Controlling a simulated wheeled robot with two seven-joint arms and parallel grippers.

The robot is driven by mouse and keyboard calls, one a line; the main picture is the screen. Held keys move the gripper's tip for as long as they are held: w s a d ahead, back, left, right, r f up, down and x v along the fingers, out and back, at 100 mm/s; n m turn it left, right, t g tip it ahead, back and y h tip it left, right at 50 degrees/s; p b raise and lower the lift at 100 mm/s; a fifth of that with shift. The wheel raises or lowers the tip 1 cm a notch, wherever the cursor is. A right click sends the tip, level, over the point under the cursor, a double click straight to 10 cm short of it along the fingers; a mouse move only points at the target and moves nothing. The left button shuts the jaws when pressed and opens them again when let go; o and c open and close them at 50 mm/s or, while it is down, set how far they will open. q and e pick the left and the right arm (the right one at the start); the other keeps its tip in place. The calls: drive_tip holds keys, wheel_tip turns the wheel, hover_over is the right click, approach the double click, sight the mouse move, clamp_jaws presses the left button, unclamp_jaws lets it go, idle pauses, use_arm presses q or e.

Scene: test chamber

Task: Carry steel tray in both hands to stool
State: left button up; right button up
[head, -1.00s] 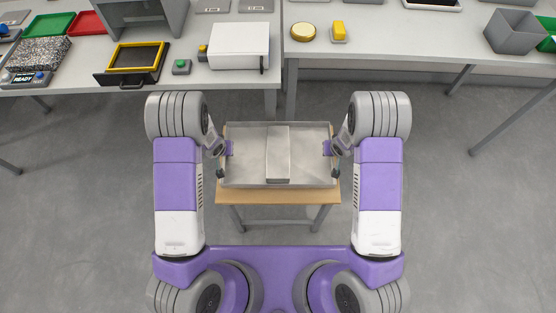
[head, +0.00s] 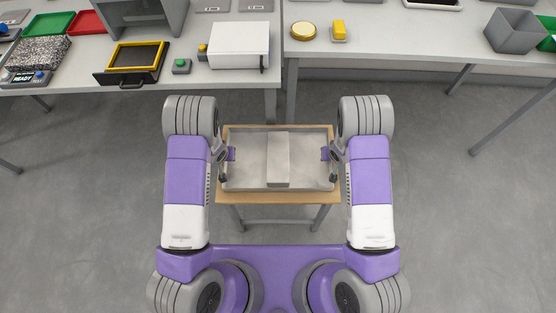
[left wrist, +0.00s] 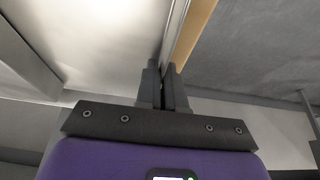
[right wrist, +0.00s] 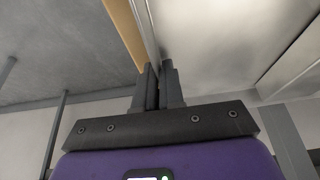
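The steel tray (head: 250,162) is level, with a long pale grey block (head: 278,158) lying across its middle. It is over the wooden-topped stool (head: 278,198), whose top shows as a rim around it. I cannot tell whether the tray touches the stool or hangs just above. My left gripper (head: 229,155) is shut on the tray's left wall; the wall runs between the fingers in the left wrist view (left wrist: 166,86). My right gripper (head: 327,154) is shut on the right wall, also seen in the right wrist view (right wrist: 160,86).
Beyond the stool stand a left bench (head: 200,82) and a right bench (head: 400,42), carrying a white box (head: 239,44), a yellow-framed tray (head: 137,56), a grey bin (head: 513,32) and other items. The floor (head: 460,220) on both sides is clear.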

use_arm(q)
drive_tip(key=o, duration=0.4)
use_arm(e)
drive_tip(key=o, duration=0.4)
drive_tip(key=shift+r, duration=0.1)
use_arm(q)
drive_tip(key=shift+r, duration=0.15)
drive_tip(key=v, duration=1.1)
drive_tip(key=shift+s+r, duration=0.25)
drive_tip(key=shift+r, duration=0.1)
use_arm(e)
drive_tip(key=v, duration=1.2)
drive_tip(key=shift+s, duration=0.1)
